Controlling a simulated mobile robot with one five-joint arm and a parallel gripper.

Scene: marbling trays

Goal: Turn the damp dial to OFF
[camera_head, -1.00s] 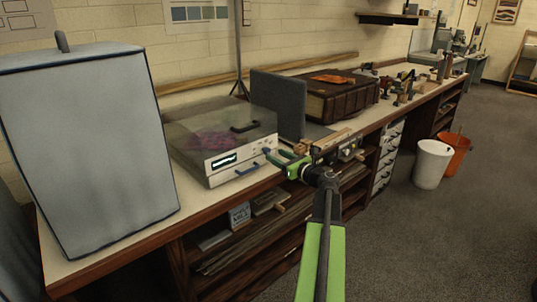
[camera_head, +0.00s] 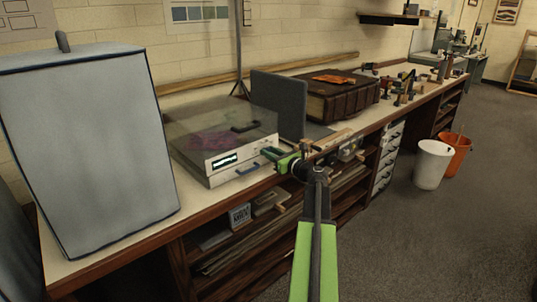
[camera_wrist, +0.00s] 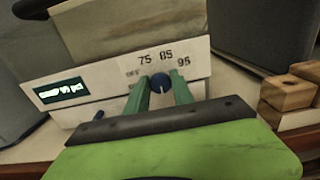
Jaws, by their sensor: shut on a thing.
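The damp dial (camera_wrist: 160,83) is a small round blue knob with a pale pointer line, on the white front panel (camera_wrist: 110,88) of a box-like device. Printed marks OFF, 75, 85 and 95 arc above it from left to right. The exact mark that the line points at is hard to tell. My gripper (camera_wrist: 160,92) has its two green fingers on either side of the dial, shut on it. In the head view my gripper (camera_head: 270,155) is at the right end of the device's front (camera_head: 214,167) and hides the dial.
A lit display (camera_wrist: 61,90) and a blue handle (camera_head: 247,169) are on the device's front. Wooden blocks (camera_wrist: 288,92) lie to the right. A dark upright panel (camera_head: 278,104) stands behind my gripper. A large grey covered box (camera_head: 85,150) stands at left.

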